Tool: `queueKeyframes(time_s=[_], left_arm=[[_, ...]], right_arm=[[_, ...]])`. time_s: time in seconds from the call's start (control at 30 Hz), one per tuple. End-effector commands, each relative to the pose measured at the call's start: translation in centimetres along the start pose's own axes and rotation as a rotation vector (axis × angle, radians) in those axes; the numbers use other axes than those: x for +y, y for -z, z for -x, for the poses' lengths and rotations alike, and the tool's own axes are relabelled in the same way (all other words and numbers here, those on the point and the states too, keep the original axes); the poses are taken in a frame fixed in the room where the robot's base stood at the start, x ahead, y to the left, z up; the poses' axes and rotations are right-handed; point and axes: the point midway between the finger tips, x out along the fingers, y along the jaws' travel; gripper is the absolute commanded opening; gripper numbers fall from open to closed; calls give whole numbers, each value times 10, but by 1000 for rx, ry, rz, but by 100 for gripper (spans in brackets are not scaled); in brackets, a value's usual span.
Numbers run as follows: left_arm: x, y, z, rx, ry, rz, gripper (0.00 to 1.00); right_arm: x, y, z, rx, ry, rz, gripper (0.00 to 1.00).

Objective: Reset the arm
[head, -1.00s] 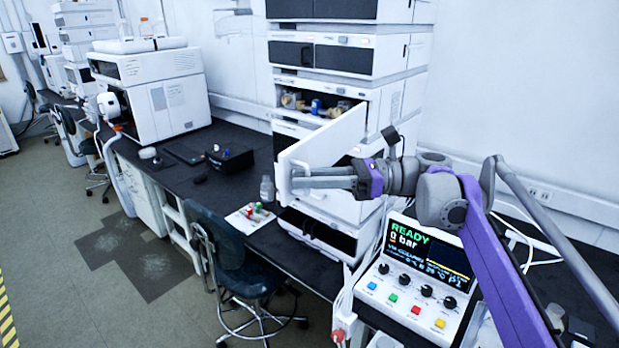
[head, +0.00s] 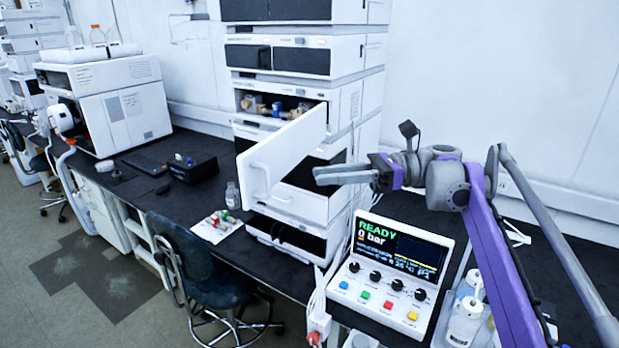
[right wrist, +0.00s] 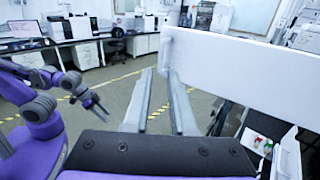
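My right gripper (head: 322,177) is in front of the open white door (head: 290,158) of the instrument stack, its fingers pointing left. Its fingertips are apart from the door's handle (head: 261,181). In the right wrist view my right gripper (right wrist: 160,75) shows two separated fingers with nothing between them. The door (right wrist: 245,75) spans the upper right there, with its handle (right wrist: 166,48) just beyond the fingertips. My purple left arm is at the left of the right wrist view, with its gripper (right wrist: 95,103) small and hard to read.
A control panel (head: 390,262) reading READY, 0 bar stands below my right arm. White bottles (head: 465,318) are to its right. A tray with coloured caps (head: 217,226) and a clear bottle (head: 232,195) are on the bench. A chair (head: 185,250) stands in front.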

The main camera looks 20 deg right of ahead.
Motion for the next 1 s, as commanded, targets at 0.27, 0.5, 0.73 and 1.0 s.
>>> queueKeyframes(time_s=[0.27, 0.5, 0.73, 1.0], left_arm=[[0, 0, 0, 0, 0, 0, 50], [0, 0, 0, 0, 0, 0, 50], [0, 0, 0, 0, 0, 0, 50], [0, 0, 0, 0, 0, 0, 50]], right_arm=[[0, 0, 3, 0, -1, 0, 24], [1, 1, 2, 4, 0, 2, 24], [26, 60, -42, 230, 21, 148, 24], [112, 224, -68, 827, -144, 685, 24]])
